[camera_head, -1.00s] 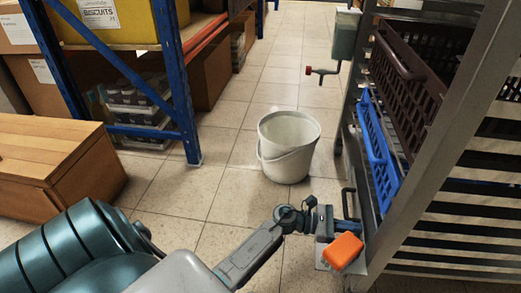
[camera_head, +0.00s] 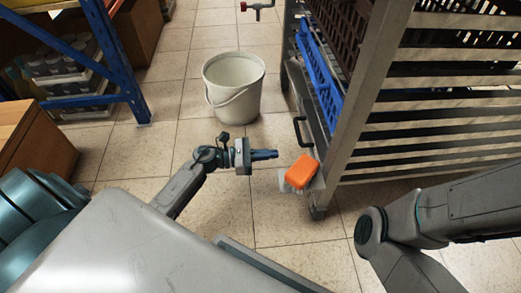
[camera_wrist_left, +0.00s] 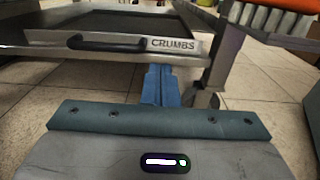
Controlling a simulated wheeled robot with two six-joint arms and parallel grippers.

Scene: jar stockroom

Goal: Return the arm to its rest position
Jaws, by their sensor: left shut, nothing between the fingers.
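My left gripper (camera_head: 270,155) is in the middle of the head view, its blue fingers shut and empty. It points right, just left of an orange block-shaped thing (camera_head: 302,170), apart from it in the picture. In the left wrist view the shut fingers (camera_wrist_left: 160,85) point at the front of a metal tray marked CRUMBS (camera_wrist_left: 130,42) with a black handle (camera_wrist_left: 105,42). My right arm (camera_head: 440,215) enters at the right of the head view; its gripper is out of frame.
A slatted metal rack (camera_head: 385,100) with a blue crate (camera_head: 320,80) and dark crates stands close on the right. A white bucket (camera_head: 235,95) is on the tiles beyond my gripper. A wooden box (camera_head: 35,150) and blue shelving (camera_head: 120,70) are left. Floor around the bucket is clear.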

